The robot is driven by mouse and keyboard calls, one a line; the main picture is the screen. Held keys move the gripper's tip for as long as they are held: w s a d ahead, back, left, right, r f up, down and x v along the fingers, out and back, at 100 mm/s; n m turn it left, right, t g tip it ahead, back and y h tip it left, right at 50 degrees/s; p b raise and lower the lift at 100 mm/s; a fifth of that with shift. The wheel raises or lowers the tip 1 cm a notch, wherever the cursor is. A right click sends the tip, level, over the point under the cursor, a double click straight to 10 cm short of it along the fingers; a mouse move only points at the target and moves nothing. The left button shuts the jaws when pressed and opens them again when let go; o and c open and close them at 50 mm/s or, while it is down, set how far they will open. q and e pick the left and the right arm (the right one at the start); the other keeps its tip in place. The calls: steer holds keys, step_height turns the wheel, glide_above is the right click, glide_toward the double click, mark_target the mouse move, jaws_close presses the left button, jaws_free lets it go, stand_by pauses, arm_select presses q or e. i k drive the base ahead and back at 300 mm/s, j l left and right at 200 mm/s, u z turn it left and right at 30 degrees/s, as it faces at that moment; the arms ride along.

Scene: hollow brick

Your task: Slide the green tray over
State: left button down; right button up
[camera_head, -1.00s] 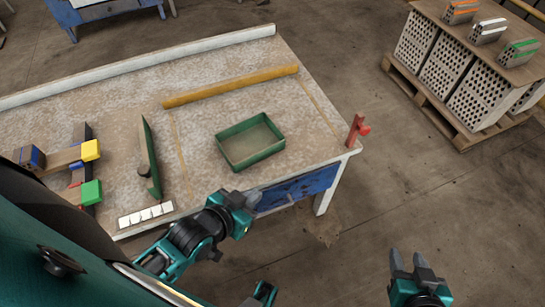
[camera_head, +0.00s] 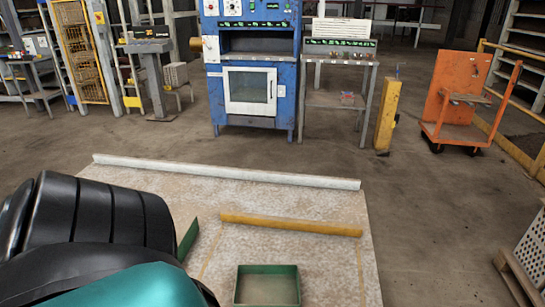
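The green tray (camera_head: 268,270) is a shallow open box on the near part of the worktable (camera_head: 330,205). Its far wall and parts of its side walls show, and its near side is cut off by the bottom edge. It looks empty where I can see in. A yellow bar (camera_head: 290,224) lies on the table beyond it, apart from it. Neither of my grippers is in view. Parts of my own arm cover the lower left and hide the left side of the table.
A low white rail (camera_head: 225,171) runs along the table's far edge. A green upright board (camera_head: 188,240) stands left of the tray, partly hidden by my arm. Beyond are a blue machine (camera_head: 252,65), a yellow post (camera_head: 387,115) and an orange cart (camera_head: 460,100).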

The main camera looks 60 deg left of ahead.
mark_target(257, 285)
steer(key=i+l, duration=0.6)
steer(key=l, duration=0.2)
steer(key=i+l+u, duration=0.15)
steer(key=l, duration=0.25)
steer(key=i+l+u, duration=0.2)
steer(key=i+l, duration=0.15)
steer(key=l+u, duration=0.1)
steer(key=u, duration=1.4)
steer(key=i+j+u, duration=0.25)
steer(key=i+u, duration=0.2)
